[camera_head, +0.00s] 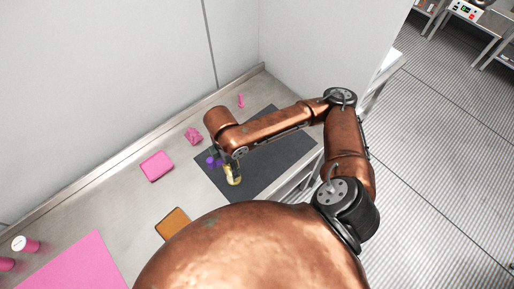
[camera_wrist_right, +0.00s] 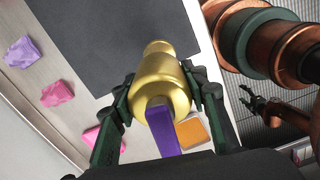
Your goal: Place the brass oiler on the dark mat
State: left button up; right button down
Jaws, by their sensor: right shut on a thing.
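The brass oiler (camera_wrist_right: 162,85) is a shiny golden bottle with a narrower neck. My right gripper (camera_wrist_right: 160,92) is shut on it, with a dark finger on each side. In the head view the oiler (camera_head: 233,174) shows below my right gripper, over the near-left part of the dark mat (camera_head: 262,160). I cannot tell whether it touches the mat. The mat (camera_wrist_right: 100,40) lies beyond the oiler in the wrist view. A purple strip (camera_wrist_right: 164,136) shows at the oiler's near end. My left gripper (camera_wrist_right: 258,100) is small at the wrist view's right, fingers apart and empty.
Left of the mat are a pink crumpled piece (camera_head: 193,135), a pink block (camera_head: 157,166) and an orange-brown block (camera_head: 174,223). A small pink item (camera_head: 241,101) stands near the back wall. A large pink sheet (camera_head: 75,265) lies at lower left. Much of the mat is bare.

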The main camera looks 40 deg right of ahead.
jog(key=s+a+r+n+p, duration=0.25)
jog(key=s+n+p, duration=0.2)
jog(key=n, duration=1.05)
jog(key=w+d+f+p, duration=0.3)
jog(key=w+d+f, duration=0.7)
jog(key=d+f, duration=0.1)
jog(key=shift+f+n+p, duration=0.3)
jog(key=shift+f, duration=0.6)
jog(key=c, duration=1.2)
grip_release()
jog(key=shift+o, duration=0.2)
